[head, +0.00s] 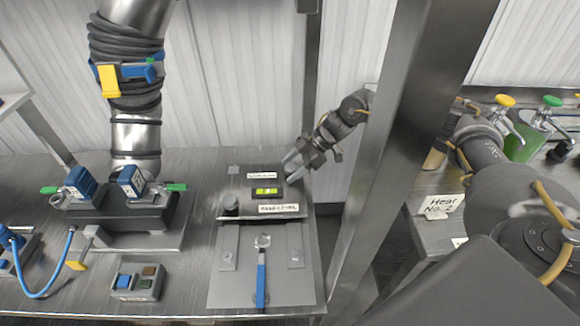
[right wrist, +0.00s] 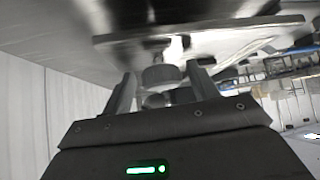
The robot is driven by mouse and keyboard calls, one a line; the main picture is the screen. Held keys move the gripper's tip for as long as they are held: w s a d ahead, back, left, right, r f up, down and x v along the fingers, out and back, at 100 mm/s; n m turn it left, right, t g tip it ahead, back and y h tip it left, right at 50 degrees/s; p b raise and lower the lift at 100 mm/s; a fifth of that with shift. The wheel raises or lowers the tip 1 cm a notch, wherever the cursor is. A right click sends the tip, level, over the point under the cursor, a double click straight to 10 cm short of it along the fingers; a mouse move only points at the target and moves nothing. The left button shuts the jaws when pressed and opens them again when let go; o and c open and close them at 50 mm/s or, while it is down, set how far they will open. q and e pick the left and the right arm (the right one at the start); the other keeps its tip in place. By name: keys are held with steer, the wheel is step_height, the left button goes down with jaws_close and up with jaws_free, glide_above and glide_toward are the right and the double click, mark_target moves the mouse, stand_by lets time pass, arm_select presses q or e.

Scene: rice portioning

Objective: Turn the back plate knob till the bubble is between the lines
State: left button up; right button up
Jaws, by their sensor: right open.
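The level vial (head: 266,190), a small yellow-green window, sits on the dark plate (head: 240,185) on the bench. Its bubble and lines are too small to read. A dark round knob (head: 230,203) stands at the plate's front left. My right gripper (head: 288,169) is at the plate's back right edge with its fingers apart. In the right wrist view, a ridged dark knob (right wrist: 161,76) stands just beyond and between the open fingertips of my right gripper (right wrist: 160,82). I cannot tell whether they touch it. That knob is not clearly visible in the head view. My left gripper is out of view.
A metal post (head: 385,150) rises right of the bench.

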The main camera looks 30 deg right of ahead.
steer(key=c, duration=1)
steer(key=shift+a+r, duration=0.1)
steer(key=shift+r+m+t+p, duration=0.25)
steer(key=shift+m+p, duration=0.25)
steer(key=shift+p, duration=0.5)
steer(key=m+t+h+p, duration=0.2)
steer(key=m+p, duration=0.1)
steer(key=p, duration=0.2)
steer(key=m+t+h+p, duration=0.1)
steer(key=m+t+p, duration=0.1)
steer(key=m+p, duration=0.2)
steer(key=shift+s+m+t+h+p, duration=0.1)
steer(key=shift+m+t+h+p, duration=0.25)
steer(key=shift+p, duration=0.45)
steer(key=shift+f+m+t+h+p, duration=0.1)
steer(key=shift+m+t+h+p, duration=0.4)
steer(key=shift+m+h+p, duration=0.9)
steer(key=shift+m, duration=0.25)
